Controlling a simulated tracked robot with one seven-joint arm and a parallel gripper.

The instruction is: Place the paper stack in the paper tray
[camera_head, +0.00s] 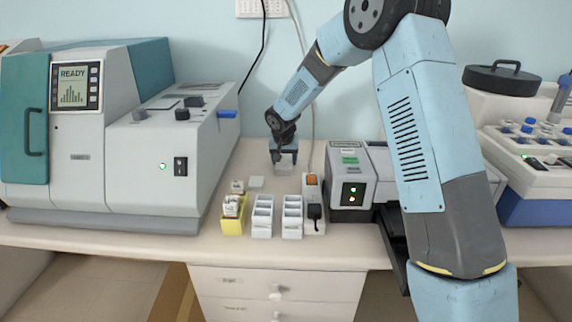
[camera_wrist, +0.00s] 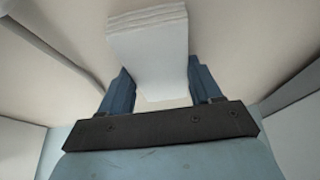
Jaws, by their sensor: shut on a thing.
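A white paper stack (camera_wrist: 150,48) sits between the two blue fingers of my gripper (camera_wrist: 161,80) in the wrist view, its layered edge at the top of the picture. My gripper (camera_head: 284,152) is shut on the stack. In the head view it points down at the back middle of the bench, with the stack (camera_head: 286,167) small and partly hidden below it. Whether the stack touches the bench is unclear. A dark tray-like part (camera_head: 397,245) juts from the front of the printer-like machine (camera_head: 378,165) at the right, partly hidden behind my arm; I cannot tell if it is the paper tray.
White slide racks (camera_head: 262,215) (camera_head: 292,215), a yellow holder (camera_head: 233,218) and a power strip (camera_head: 314,205) with a black plug stand on the bench (camera_head: 270,253) in front of my gripper. A large teal-and-grey machine (camera_head: 165,145) fills the left. A cable hangs down the wall.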

